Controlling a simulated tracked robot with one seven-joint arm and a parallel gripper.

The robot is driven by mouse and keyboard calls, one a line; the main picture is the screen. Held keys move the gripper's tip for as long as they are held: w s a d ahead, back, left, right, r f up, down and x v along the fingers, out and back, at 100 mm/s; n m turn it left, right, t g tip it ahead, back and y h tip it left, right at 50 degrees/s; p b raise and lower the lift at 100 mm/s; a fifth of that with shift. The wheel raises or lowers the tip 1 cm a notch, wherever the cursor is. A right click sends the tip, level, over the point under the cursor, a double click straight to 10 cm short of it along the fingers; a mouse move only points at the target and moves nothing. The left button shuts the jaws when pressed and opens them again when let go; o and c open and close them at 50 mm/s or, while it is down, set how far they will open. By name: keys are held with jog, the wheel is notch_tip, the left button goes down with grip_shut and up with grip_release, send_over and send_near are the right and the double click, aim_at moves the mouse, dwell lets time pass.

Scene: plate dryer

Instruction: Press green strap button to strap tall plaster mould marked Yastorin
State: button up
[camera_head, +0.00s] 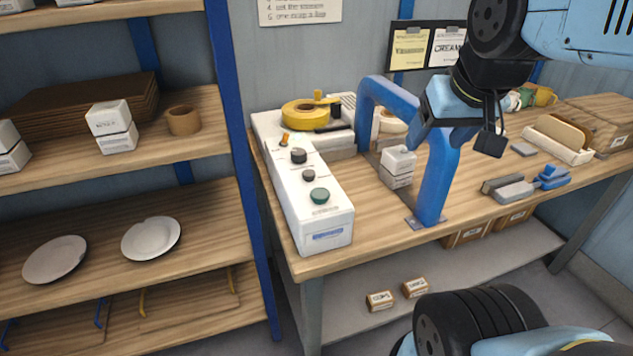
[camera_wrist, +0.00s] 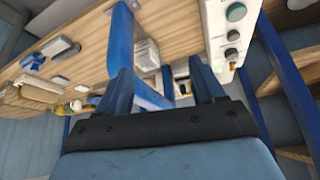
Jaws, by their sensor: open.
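The green button (camera_head: 320,195) is on the front end of a long white control box (camera_head: 325,222) at the bench's left edge. It also shows in the wrist view (camera_wrist: 236,12), at the upper right, beyond my fingers. A white mould (camera_head: 398,163) of stacked blocks stands under a blue arch (camera_head: 437,180); it also shows in the wrist view (camera_wrist: 147,57). Its label is too small to read. My gripper (camera_head: 424,128) is open and empty, up by the arch, right of the button and apart from it. Both fingers show in the wrist view (camera_wrist: 165,88).
Two dark knobs (camera_head: 298,156) and an orange switch sit behind the green button. A yellow strap reel (camera_head: 305,113) stands at the back. The blue arch stands between the box and the grey-blue tools at right. Shelves (camera_head: 120,220) with plates fill the left.

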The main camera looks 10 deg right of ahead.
grip_shut()
dwell(0.7)
dwell(1.1)
